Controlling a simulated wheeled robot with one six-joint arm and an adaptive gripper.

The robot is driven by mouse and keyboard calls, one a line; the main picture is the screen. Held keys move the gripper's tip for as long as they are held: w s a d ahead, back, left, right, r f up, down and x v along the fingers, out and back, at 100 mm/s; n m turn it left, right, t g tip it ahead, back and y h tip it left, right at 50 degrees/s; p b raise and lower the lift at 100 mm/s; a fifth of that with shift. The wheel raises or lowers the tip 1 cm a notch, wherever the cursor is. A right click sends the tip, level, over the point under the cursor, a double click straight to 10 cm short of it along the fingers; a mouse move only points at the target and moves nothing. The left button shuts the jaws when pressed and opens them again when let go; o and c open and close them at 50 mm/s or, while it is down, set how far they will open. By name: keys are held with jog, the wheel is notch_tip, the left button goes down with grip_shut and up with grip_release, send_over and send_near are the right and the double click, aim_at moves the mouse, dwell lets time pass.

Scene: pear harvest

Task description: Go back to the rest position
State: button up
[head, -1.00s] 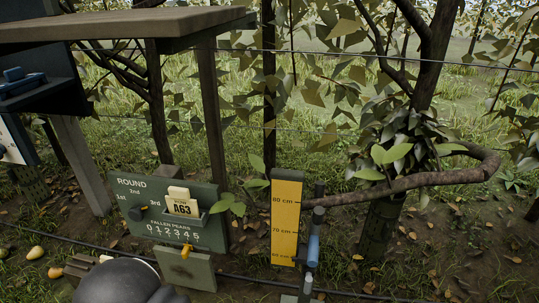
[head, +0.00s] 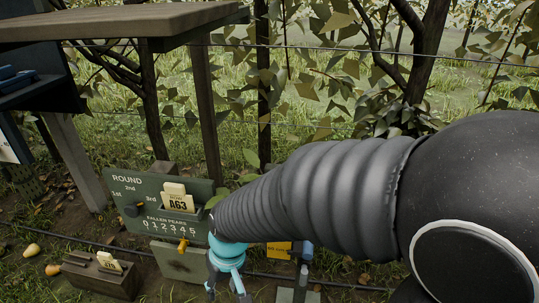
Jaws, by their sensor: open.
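My gripper (head: 226,290) hangs at the bottom centre of the head view, with a turquoise body and fingers pointing down. Its fingers are spread and nothing shows between them; the tips run near the lower edge of the picture. My dark, ribbed arm reaches in from the right and covers much of the centre and right. The gripper is in front of and just right of a small grey-green panel (head: 180,264) with a yellow knob (head: 183,245). No contact with the panel can be made out.
A green round board (head: 125,215) holds an A63 card (head: 177,205). A yellow height gauge (head: 279,249) is mostly hidden behind my arm. A wooden box (head: 95,279) with a tag stands lower left, near pears (head: 53,270) on the ground. A wooden shelf (head: 120,24) is above.

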jog(key=s+d+r+m+t, duration=0.1)
jog(key=d+r+m+t, duration=0.1)
jog(key=d+r, duration=0.4)
jog(key=s+d+r+m+t+h, duration=0.1)
jog(key=d+r, duration=0.4)
jog(key=d, duration=0.6)
jog(key=s+d+r+m+t+h+p, duration=0.1)
jog(key=s+d+r+m+t, duration=0.1)
jog(key=d+r, duration=0.4)
jog(key=d, duration=0.3)
jog(key=shift+s+d+r+m+t, duration=0.15)
jog(key=shift+s+r+m+t, duration=0.15)
jog(key=shift+m+t, duration=0.1)
